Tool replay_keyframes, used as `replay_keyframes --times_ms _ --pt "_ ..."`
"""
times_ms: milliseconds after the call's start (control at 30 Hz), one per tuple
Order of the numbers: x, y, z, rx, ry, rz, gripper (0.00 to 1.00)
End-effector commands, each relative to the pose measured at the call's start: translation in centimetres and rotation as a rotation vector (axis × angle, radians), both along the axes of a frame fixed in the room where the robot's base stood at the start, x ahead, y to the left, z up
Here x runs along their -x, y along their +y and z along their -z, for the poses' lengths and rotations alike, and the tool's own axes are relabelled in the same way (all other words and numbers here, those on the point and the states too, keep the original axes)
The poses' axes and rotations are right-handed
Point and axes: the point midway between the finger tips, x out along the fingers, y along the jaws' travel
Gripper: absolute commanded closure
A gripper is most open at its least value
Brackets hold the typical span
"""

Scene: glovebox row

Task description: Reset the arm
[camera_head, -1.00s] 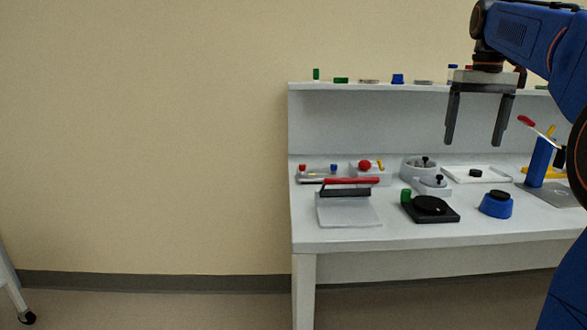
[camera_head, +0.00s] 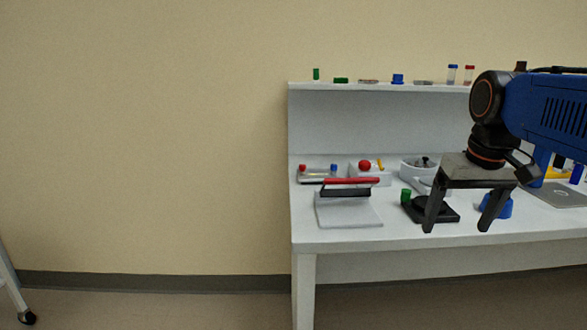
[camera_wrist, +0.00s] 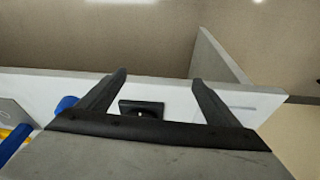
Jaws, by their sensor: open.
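My gripper (camera_head: 457,228) is open and empty in the head view. Its two dark fingers point down, in front of the bench's right half, and overlap the black square device (camera_head: 447,213) and the blue round piece (camera_head: 503,210) in the picture. In the wrist view my gripper (camera_wrist: 157,80) shows its two fingers spread apart, with a black square thing (camera_wrist: 141,109) on the white surface seen between them. Nothing is between the fingers. My blue arm comes in from the right and hides part of the bench's right side.
A shelf (camera_head: 350,87) behind carries small vials and caps. The left floor is mostly clear.

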Motion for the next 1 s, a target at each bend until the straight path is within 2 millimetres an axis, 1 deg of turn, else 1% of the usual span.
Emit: replay_keyframes --times_ms 33,167,300,400,533,600,700,1000 --pt "1.5 0.7 1.5 0.001 -0.015 -0.008 0.15" --pt "4.7 1.9 5.4 -0.001 -0.057 -0.020 0.15" --pt "8.0 3.0 9.9 -0.003 -0.100 -0.035 0.15" --pt "10.1 3.6 13.0 -0.006 -0.127 -0.042 0.15" --pt "12.1 4.0 16.0 -0.009 -0.154 -0.052 0.15" --pt "12.7 4.2 17.1 -0.011 -0.163 -0.054 0.15" --pt "13.2 4.3 17.9 -0.012 -0.172 -0.056 0.15" --pt "13.2 4.3 18.1 -0.012 -0.173 -0.056 0.15"
